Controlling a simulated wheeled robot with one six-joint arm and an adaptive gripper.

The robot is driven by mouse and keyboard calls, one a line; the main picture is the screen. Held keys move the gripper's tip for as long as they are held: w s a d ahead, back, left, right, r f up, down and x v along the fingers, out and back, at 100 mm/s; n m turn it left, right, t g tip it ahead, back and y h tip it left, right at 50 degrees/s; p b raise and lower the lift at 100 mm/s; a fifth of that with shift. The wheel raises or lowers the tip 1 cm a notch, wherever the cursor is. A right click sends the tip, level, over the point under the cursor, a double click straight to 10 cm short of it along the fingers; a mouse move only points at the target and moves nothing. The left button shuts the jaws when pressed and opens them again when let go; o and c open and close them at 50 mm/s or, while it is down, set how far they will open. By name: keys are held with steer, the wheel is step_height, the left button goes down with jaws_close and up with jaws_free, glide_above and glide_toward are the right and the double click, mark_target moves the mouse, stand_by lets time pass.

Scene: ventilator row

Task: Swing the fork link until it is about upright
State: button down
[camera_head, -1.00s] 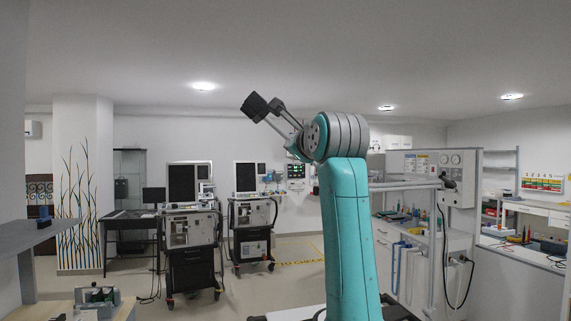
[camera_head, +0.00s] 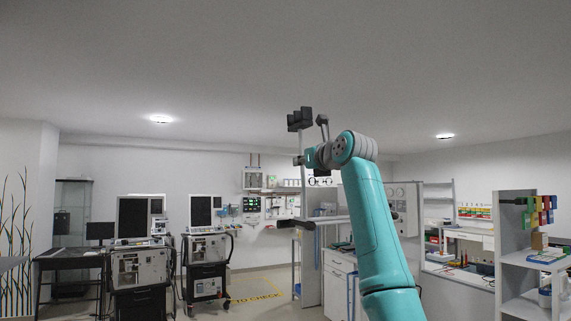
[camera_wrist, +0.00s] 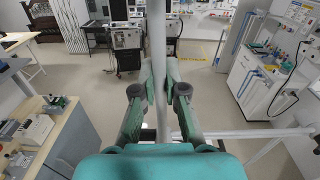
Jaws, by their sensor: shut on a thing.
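In the wrist view a pale grey bar, which I take as the fork link (camera_wrist: 157,35), runs from the top edge down between my fingers. My gripper (camera_wrist: 159,74) is shut on it, with one finger on each side. The bar's far end is out of this view, and its lower part is hidden by my teal wrist. In the head view my gripper is small at the end of the teal arm. Dark blocks (camera_head: 299,119) on thin stems stand about upright above it; I cannot tell whether they belong to the link.
A grey horizontal rail (camera_head: 318,221) passes below my wrist. Ventilators on carts (camera_head: 135,265) stand at the left on open floor. A shelf unit with coloured items (camera_head: 515,235) is at the right. A wooden-topped bench (camera_wrist: 45,135) is at the lower left in the wrist view.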

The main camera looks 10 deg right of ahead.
steer(key=shift+w+d+f+m, duration=0.1)
steer(key=shift+w+d+m, duration=0.1)
steer(key=shift+d+m, duration=0.25)
steer(key=c, duration=1.2)
jaws_free()
steer(key=shift+s, duration=0.1)
steer(key=v, duration=1.1)
steer(key=shift+s+d, duration=0.15)
steer(key=shift+s, duration=0.15)
